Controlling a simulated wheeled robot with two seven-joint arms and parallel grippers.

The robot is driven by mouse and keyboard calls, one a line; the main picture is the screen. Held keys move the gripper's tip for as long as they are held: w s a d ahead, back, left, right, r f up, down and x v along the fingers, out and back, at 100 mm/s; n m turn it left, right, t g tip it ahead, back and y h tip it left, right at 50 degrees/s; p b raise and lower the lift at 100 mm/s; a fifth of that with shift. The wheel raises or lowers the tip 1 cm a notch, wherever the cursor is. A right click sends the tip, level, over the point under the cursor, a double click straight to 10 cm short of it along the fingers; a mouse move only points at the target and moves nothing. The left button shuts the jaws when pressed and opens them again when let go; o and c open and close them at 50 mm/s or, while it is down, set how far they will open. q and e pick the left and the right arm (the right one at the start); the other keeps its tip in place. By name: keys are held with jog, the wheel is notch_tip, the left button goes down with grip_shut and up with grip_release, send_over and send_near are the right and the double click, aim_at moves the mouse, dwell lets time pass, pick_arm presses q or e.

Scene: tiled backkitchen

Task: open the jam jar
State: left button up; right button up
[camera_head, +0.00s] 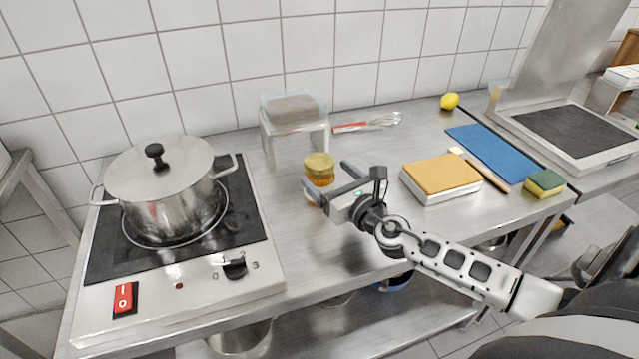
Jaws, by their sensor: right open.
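The jam jar (319,176) stands upright on the steel table, with amber contents and a yellowish lid (319,161) on top. My right gripper (326,175) is open and comes in from the lower right. Its two fingers point toward the jar, one at the jar's lower left and one at its right. The near finger hides part of the jar's lower side. I cannot tell whether either finger touches the jar. My left gripper is not in view.
A clear box (296,133) stands just behind the jar. A hob with a lidded pot (171,191) is at the left. The front table strip is clear.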

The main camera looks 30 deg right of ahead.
jog(key=w, duration=0.4)
jog(key=shift+w+d, duration=0.1)
jog(key=shift+w, duration=0.1)
jog(key=c, duration=1.7)
jog(key=shift+r, duration=0.15)
grip_shut()
jog(key=shift+r, duration=0.1)
